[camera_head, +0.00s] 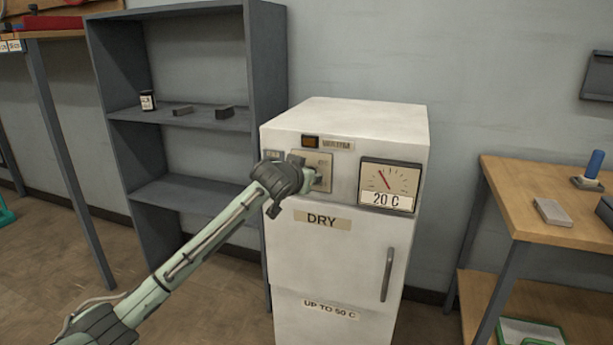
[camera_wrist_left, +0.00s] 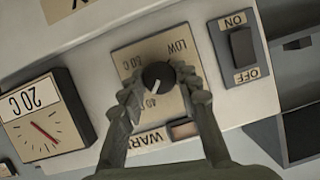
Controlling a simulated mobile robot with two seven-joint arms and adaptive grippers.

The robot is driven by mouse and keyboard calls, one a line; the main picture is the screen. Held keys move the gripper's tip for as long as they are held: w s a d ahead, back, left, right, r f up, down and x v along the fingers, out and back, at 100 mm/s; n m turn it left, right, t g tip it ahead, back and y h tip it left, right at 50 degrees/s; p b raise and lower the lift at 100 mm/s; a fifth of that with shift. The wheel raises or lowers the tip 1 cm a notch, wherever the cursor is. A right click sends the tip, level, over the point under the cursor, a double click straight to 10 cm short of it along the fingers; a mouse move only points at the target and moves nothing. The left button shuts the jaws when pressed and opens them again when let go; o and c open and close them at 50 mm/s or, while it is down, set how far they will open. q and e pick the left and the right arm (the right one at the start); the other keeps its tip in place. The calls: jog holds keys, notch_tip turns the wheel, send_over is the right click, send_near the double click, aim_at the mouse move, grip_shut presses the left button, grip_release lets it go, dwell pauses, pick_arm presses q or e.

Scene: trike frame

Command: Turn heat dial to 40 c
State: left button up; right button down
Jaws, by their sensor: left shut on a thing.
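The heat dial (camera_wrist_left: 158,75) is a round black knob with a white pointer line, on a beige plate (camera_wrist_left: 125,58) marked LOW, 50 C and 40 C. In the left wrist view the pointer aims down-left, roughly toward the 40 C mark. My left gripper (camera_wrist_left: 160,90) is shut on the dial, one finger on each side. In the head view my left gripper (camera_head: 310,176) is at the plate (camera_head: 325,160) on the white drying cabinet (camera_head: 345,121), and mostly hides the dial. The gauge (camera_head: 390,183) reads 20 C. My right gripper is not in view.
An ON/OFF switch (camera_wrist_left: 242,46) and the WARM lamp (camera_wrist_left: 185,129) sit close to the dial. The cabinet door has a vertical handle (camera_head: 387,275). Grey shelving (camera_head: 180,196) stands to the left, a wooden bench (camera_head: 500,180) to the right.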

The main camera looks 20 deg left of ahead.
pick_arm(q)
jog(key=shift+y, duration=0.3)
jog(key=o, duration=1.2)
jog(key=shift+c, duration=0.2)
jog(key=v, duration=1.2)
jog(key=shift+a, duration=0.1)
